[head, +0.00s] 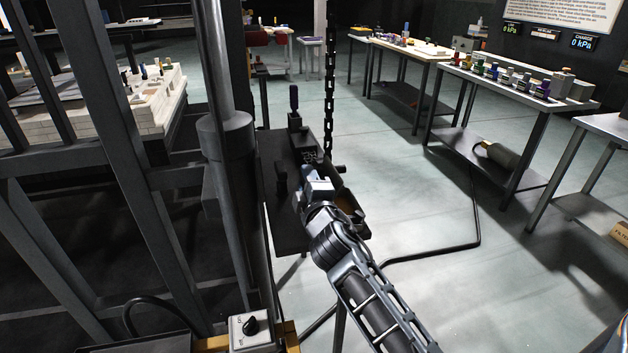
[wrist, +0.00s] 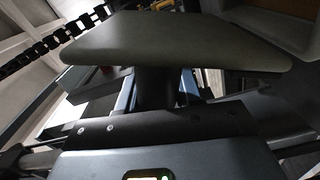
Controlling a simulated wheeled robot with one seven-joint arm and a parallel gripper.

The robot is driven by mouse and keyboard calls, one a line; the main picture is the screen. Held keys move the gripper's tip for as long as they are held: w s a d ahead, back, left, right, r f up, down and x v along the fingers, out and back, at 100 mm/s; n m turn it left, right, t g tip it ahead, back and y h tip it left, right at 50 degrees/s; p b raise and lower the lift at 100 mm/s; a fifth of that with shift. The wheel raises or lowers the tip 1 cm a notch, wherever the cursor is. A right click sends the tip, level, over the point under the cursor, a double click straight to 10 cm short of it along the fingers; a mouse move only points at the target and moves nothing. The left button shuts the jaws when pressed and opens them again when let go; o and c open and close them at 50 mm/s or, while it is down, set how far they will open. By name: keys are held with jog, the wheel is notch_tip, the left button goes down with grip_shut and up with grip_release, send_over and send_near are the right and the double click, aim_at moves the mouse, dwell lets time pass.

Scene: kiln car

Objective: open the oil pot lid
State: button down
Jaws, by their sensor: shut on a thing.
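My gripper (head: 319,186) is at the dark stand below the hanging chain in the head view. In the wrist view a broad olive-grey plate (wrist: 175,40), which looks like the oil pot lid or its knob top, spans the area in front of the jaws. A short dark stem (wrist: 157,88) runs under it, between the bluish fingers. My gripper is shut on this part. A brownish rounded body (head: 346,201), perhaps the oil pot, shows just right of the gripper in the head view. My gripper hides most of it, and I cannot tell whether the lid is raised.
A black chain (head: 329,95) hangs close behind the gripper. The dark stand (head: 283,222) has upright levers. A steel frame and post (head: 226,140) stand close on the left. Benches with small coloured items (head: 492,82) line the right. A black hose (head: 440,250) crosses the otherwise open floor.

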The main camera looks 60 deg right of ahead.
jog(key=shift+w+a+r+n, duration=0.3)
jog(key=shift+w+n, duration=0.1)
jog(key=shift+n, duration=0.2)
jog(key=shift+w, duration=0.1)
jog(key=c, duration=0.8)
grip_release()
jog(key=shift+f, duration=0.15)
jog(key=shift+c, duration=0.2)
jog(key=shift+f, duration=0.1)
jog(key=shift+a, duration=0.1)
jog(key=shift+s+a+f, duration=0.1)
jog(key=shift+s+a, duration=0.15)
jog(key=shift+s, duration=0.1)
jog(key=b+v, duration=0.2)
jog(key=v, duration=0.5)
